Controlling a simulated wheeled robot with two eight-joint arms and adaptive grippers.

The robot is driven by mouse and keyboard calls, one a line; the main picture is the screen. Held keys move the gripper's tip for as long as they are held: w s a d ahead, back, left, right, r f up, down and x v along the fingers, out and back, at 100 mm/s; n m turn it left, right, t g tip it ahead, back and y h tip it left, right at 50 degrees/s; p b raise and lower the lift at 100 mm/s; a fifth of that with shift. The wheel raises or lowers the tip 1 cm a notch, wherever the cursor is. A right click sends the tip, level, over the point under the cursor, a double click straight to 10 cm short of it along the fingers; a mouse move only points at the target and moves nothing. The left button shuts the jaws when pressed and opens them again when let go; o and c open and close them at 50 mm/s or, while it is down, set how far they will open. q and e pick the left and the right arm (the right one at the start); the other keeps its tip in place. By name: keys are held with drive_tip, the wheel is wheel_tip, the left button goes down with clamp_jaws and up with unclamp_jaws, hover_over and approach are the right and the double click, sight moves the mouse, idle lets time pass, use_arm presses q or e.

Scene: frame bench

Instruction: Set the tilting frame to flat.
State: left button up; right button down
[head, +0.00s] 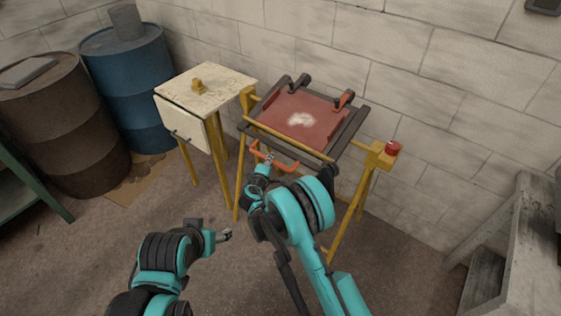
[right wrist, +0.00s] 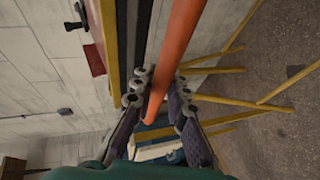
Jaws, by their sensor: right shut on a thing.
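The tilting frame (head: 345,130) is a dark frame on a yellow stand against the wall. It holds a red panel (head: 284,113) with a pale patch, under two clamps at its back edge. The panel appears tilted a little toward me; the exact angle is hard to tell. An orange handle (head: 290,167) sits at the frame's front edge. My right gripper (head: 268,160) is shut on the handle at its left part. In the right wrist view the orange handle (right wrist: 176,60) runs between the fingers (right wrist: 160,95). My left gripper (head: 229,234) is low and away from the frame, apparently empty; its fingers are too small to judge.
A red knob (head: 393,148) sits on the stand's right side. A small cream table (head: 225,82) with a yellow piece (head: 198,85) stands left of the frame. A blue barrel (head: 130,80) and a brown barrel (head: 65,130) stand further left. A grey wooden structure (head: 515,240) is at right.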

drive_tip(key=shift+m+g+y, duration=0.3)
drive_tip(key=shift+m+g, duration=0.1)
drive_tip(key=shift+g, duration=0.5)
wheel_tip(320, 180, up, 6)
drive_tip(key=p, duration=0.3)
drive_tip(key=shift+s+f, duration=0.1)
drive_tip(key=shift+r+p, duration=0.3)
drive_tip(key=shift+r, duration=0.05)
drive_tip(key=shift+a+r, duration=0.1)
drive_tip(key=shift+r, duration=0.05)
drive_tip(key=c, duration=1.5)
unclamp_jaws()
drive_tip(key=shift+r, duration=0.1)
drive_tip(key=v, duration=1.2)
